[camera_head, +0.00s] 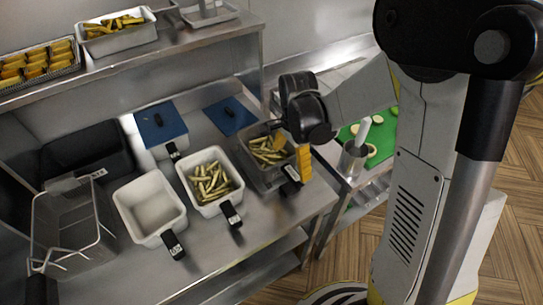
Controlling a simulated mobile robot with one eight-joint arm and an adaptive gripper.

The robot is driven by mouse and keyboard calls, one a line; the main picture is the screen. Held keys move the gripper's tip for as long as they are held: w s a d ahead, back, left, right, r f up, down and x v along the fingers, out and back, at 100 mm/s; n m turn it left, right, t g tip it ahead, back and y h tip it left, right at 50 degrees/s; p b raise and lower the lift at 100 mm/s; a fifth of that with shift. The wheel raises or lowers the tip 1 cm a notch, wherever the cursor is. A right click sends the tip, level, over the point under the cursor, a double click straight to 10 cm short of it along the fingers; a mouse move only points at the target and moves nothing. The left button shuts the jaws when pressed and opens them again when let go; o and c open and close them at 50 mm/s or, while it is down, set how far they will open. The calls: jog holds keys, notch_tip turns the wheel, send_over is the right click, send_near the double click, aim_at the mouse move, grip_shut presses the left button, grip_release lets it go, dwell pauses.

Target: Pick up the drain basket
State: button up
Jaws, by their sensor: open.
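My gripper (291,154) has yellow-orange fingers and points down over the right end of the steel counter. It is open, with nothing visible between its fingers. Below and beside it is a steel container (252,168) with cut fries and a black labelled handle at its front; one finger is by its right rim. Whether finger and rim touch cannot be told. An empty wire-framed basket (98,213) with a dark handle stands at the far left, well away from my gripper; it looks most like the drain basket, but I cannot be sure which one is meant.
A white container of fries (194,187) and an empty white container (123,205) stand mid-counter. Behind are a black bin (60,157), a blue-lidded container (163,122) and a blue lid (230,117). A shelf (180,42) overhangs the back. A steel pot (352,160) stands right.

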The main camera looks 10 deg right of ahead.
aim_at(292, 172)
jog(key=f, duration=0.2)
jog(key=f+b, duration=0.1)
jog(key=f, duration=0.3)
jog(key=shift+d, duration=0.25)
jog(key=shift+s, duration=0.1)
jog(key=shift+c, duration=0.3)
jog(key=c, duration=1.1)
